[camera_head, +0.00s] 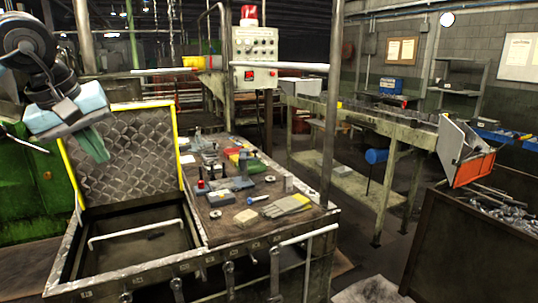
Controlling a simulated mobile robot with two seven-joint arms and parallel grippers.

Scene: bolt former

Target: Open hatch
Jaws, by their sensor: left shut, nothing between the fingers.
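The hatch (128,158) is a metal diamond-plate panel with yellow edges. It stands upright at the back of a rectangular opening in the machine top, at the left of the head view. The opening shows a dark recess with a pale bent rod (135,230) across it. My left gripper (95,148) is at the upper left, in front of the hatch's upper left part, with its fingers pointing down. It is shut and empty. It overlaps the hatch in the picture; I cannot tell whether it touches it. My right gripper is not in view.
A metal post (330,130) rises at the worktop's right. A bin of metal parts (495,205) is at the right.

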